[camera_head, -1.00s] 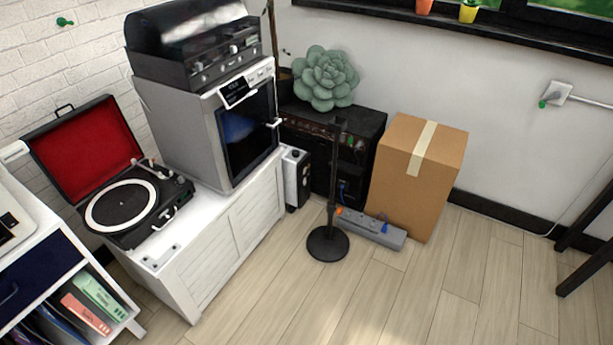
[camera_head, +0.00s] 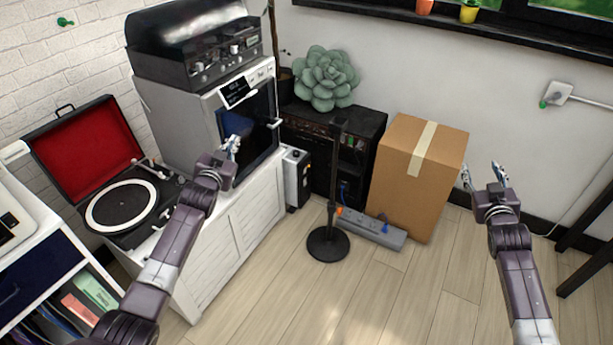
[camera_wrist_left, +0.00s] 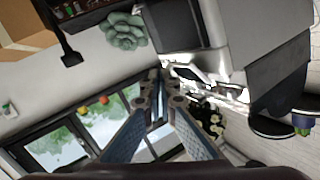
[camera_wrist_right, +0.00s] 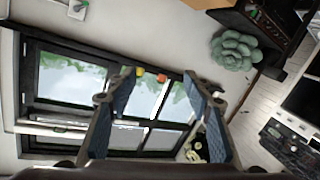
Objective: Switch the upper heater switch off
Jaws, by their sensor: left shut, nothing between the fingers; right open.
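A slim white heater with a dark front panel (camera_head: 296,178) stands on the floor, beside the right end of the white cabinet. Its switches are too small to tell their positions. My left gripper (camera_head: 232,145) is shut and empty, in front of the oven door, up and left of the heater in the picture. The left wrist view shows its fingers together (camera_wrist_left: 158,88). My right gripper (camera_head: 482,174) is open and empty, right of the cardboard box in the picture. The right wrist view shows its fingers apart (camera_wrist_right: 158,82). The heater is not clear in either wrist view.
A black stand (camera_head: 327,243) and a grey power strip (camera_head: 372,230) are on the floor right of the heater. A cardboard box (camera_head: 410,185) stands behind. The white cabinet (camera_head: 205,262) carries a turntable (camera_head: 122,204) and an oven (camera_head: 185,125). The front floor is clear.

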